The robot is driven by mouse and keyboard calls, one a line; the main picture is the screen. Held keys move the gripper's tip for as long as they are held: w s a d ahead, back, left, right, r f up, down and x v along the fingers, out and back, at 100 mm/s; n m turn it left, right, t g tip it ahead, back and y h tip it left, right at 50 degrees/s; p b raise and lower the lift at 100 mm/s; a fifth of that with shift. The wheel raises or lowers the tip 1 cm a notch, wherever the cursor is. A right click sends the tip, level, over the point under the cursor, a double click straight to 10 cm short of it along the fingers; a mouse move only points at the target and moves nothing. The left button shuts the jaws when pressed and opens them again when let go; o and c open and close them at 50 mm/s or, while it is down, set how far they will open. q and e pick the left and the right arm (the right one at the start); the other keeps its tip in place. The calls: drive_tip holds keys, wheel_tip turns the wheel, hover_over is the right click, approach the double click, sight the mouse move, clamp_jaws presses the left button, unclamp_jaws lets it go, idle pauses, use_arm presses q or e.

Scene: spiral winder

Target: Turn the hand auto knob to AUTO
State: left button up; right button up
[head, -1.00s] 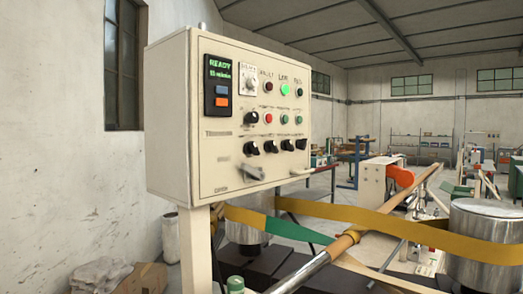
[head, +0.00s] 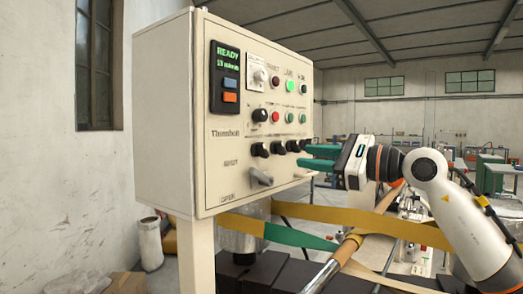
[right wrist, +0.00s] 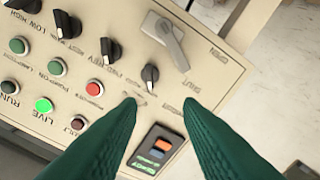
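The cream control panel (head: 250,175) carries several black knobs. Its labels are too small to read surely, so I cannot tell which is the hand auto knob. One black knob (head: 260,115) is left of the red button; another black knob (head: 260,150) is leftmost in the lower row. My right gripper (head: 308,158) is at the panel's right edge, open, with green fingers apart. In the right wrist view the open right gripper (right wrist: 161,100) has a black knob (right wrist: 150,77) beyond the gap between its fingertips, not held. The left fingertip hides part of the panel. My left gripper is not in view.
A grey lever handle (head: 261,177) juts out below the lower knob row. A lit display (head: 225,75) is at the panel's upper left. A yellow and green band (head: 290,236) and a roller bar (head: 340,255) run below the panel.

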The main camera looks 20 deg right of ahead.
sight(265, 149)
drive_tip(key=shift+h, duration=0.5)
drive_tip(key=p+x, duration=0.1)
drive_tip(key=x, duration=0.2)
drive_tip(key=r+p+x, duration=0.1)
drive_tip(key=x, duration=0.2)
drive_tip(key=d+p+x, duration=0.1)
drive_tip(key=x, duration=0.2)
drive_tip(key=shift+w+a+r, duration=0.2)
drive_tip(key=shift+w, duration=0.4)
drive_tip(key=shift+w+a+f+p, duration=0.15)
drive_tip(key=shift+w+a+p, duration=0.2)
drive_tip(key=shift+w+a, duration=0.15)
drive_tip(key=shift+d, duration=0.1)
drive_tip(key=shift+c, duration=0.4)
clamp_jaws()
